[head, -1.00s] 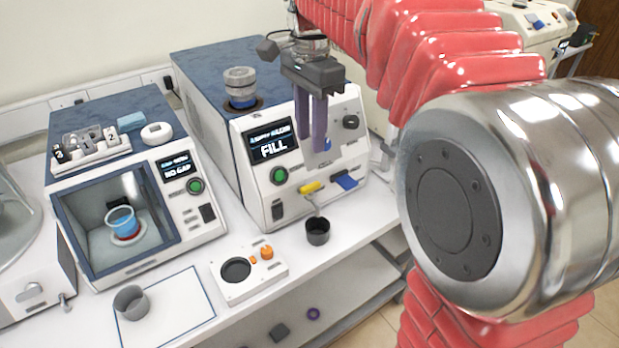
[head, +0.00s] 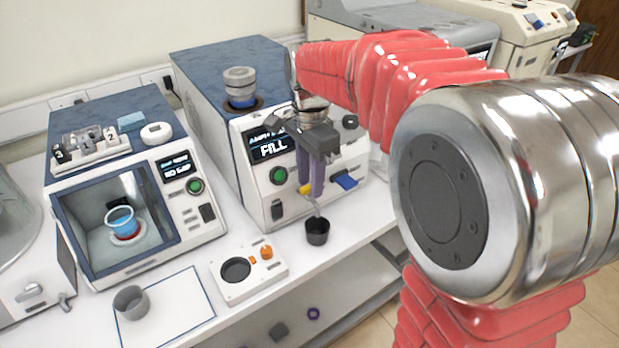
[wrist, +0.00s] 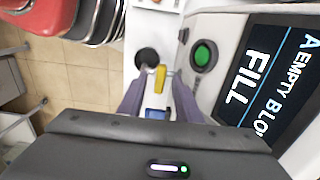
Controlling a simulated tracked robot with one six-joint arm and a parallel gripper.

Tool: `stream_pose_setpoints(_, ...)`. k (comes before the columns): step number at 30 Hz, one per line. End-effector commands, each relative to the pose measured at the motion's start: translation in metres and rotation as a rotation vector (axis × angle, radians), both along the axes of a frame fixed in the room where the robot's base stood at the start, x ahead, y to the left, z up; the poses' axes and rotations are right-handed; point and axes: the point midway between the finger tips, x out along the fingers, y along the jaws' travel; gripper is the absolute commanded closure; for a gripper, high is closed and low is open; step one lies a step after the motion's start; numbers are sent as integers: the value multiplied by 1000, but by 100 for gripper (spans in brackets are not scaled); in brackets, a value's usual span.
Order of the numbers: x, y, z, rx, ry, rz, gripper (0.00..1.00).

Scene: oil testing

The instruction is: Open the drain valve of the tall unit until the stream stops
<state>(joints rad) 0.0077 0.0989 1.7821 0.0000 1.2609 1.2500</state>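The tall unit (head: 230,110) stands in the middle of the bench, with "FILL" on its screen (head: 268,147). Its yellow drain valve handle (head: 304,189) is on the lower front, partly hidden by my gripper. My gripper (head: 311,192) points down in front of it. In the wrist view the fingers of my gripper (wrist: 160,75) are apart, with the yellow handle (wrist: 160,79) between their tips; contact is not clear. A black cup (head: 317,231) stands below the valve. A thin pale line runs toward it; I cannot tell spout from stream.
A green button (head: 278,175) and a blue lever (head: 345,181) flank the valve on the unit's front. A small panel with an orange knob (head: 266,253) lies left of the cup. A grey cup (head: 131,301) stands on a white mat. The bench edge is close in front.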

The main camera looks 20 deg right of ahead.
Motion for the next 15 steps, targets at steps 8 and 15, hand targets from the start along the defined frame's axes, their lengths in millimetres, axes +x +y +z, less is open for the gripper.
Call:
stream_pose_setpoints(8, 0, 0, 0, 0, 0, 0, 74)
stream_pose_setpoints(15, 0, 0, 0, 0, 0, 1, 91)
